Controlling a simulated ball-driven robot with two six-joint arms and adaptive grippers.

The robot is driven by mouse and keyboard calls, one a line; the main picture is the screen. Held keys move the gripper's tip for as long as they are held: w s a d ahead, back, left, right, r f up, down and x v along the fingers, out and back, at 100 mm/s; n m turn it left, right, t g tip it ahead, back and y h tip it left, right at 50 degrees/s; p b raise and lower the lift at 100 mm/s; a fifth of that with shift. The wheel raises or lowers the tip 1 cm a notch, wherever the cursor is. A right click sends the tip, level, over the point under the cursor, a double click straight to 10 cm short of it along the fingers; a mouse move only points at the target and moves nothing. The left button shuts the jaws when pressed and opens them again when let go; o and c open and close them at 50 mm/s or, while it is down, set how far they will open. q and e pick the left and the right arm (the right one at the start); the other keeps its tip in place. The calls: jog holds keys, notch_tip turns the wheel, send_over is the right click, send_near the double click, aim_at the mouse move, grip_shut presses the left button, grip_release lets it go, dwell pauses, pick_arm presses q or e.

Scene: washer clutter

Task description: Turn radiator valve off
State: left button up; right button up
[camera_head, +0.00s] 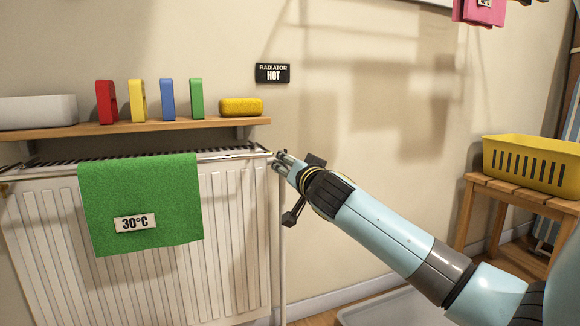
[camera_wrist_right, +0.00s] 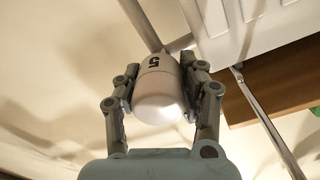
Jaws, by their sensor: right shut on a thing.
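The white radiator (camera_head: 225,240) stands against the wall at the left of the head view. Its valve is a white rounded knob (camera_wrist_right: 158,98) in the right wrist view, with a dark "5" on its side and a grey pipe behind it. My right gripper (camera_wrist_right: 158,88) has its two fingers on either side of the knob, closed on it. In the head view the right gripper (camera_head: 280,162) is at the radiator's top right corner and hides the knob. A wall sign (camera_head: 272,73) above reads "RADIATOR HOT". My left gripper is not in view.
A green towel (camera_head: 140,190) labelled 30°C hangs on a rail (camera_head: 235,155) at the radiator's front. A wooden shelf (camera_head: 70,132) above holds coloured blocks. A yellow basket (camera_head: 530,165) stands on a wooden stool (camera_head: 478,195) at right.

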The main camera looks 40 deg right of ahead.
jog(key=m, duration=0.3)
jog(key=shift+f+m, duration=0.25)
jog(key=shift+m, duration=0.15)
jog(key=m, duration=0.3)
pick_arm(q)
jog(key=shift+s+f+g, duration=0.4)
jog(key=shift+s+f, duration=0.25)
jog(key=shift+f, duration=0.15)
pick_arm(e)
jog(key=shift+m, duration=1.8)
jog(key=o, duration=1)
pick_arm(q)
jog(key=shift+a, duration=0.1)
pick_arm(e)
jog(key=shift+o, duration=0.9)
jog(key=shift+r, duration=0.15)
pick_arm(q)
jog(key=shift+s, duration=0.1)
pick_arm(e)
jog(key=v, duration=1.2)
